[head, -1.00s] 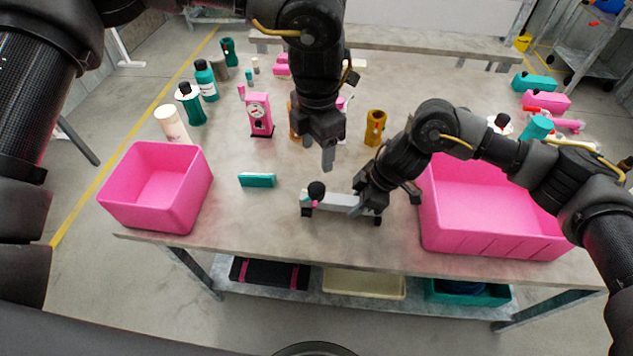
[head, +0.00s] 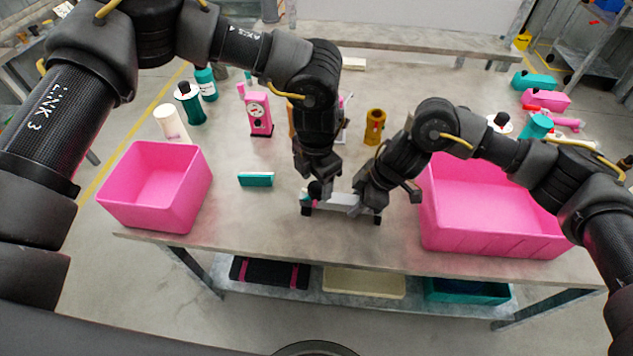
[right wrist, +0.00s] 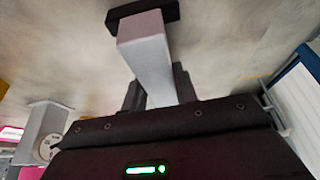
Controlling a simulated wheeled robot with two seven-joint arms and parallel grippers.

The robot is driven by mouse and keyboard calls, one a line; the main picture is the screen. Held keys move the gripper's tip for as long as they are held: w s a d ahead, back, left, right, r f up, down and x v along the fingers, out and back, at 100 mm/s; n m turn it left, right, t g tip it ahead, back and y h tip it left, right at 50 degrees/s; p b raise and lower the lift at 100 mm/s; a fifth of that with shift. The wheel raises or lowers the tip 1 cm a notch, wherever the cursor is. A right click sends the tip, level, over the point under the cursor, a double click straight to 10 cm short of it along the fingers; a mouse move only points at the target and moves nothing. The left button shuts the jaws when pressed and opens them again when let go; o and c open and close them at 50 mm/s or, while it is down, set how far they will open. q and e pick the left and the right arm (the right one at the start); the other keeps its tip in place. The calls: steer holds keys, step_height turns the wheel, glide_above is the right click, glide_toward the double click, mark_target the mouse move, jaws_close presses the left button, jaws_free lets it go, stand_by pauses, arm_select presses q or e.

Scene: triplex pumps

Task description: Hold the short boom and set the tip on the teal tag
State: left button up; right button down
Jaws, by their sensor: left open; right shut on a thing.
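The short boom appears to be the light grey bar (head: 343,200) with dark ends near the table's front middle. My right gripper (head: 362,205) is shut on it near its right end. In the right wrist view the grey bar (right wrist: 148,55) runs from the jaws to a dark crosspiece (right wrist: 143,14). A black round knob (head: 316,188) with a little pink sits at the bar's left end. My left gripper (head: 319,178) is open right above the knob and partly covers it; contact is unclear. A small teal patch (head: 303,194) shows beside the knob; I cannot tell whether it is the tag.
A teal block (head: 256,180) lies left of the bar. Pink bins stand at left (head: 150,210) and right (head: 490,235). A pink gauge unit (head: 259,114), a brown-yellow part (head: 375,127) and bottles stand behind. The table between left bin and bar is mostly clear.

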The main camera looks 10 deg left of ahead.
arm_select(q)
steer(key=shift+f, duration=0.65)
steer(key=c, duration=1)
steer(key=shift+n, duration=0.4)
steer(key=n, duration=0.8)
steer(key=shift+n, duration=0.7)
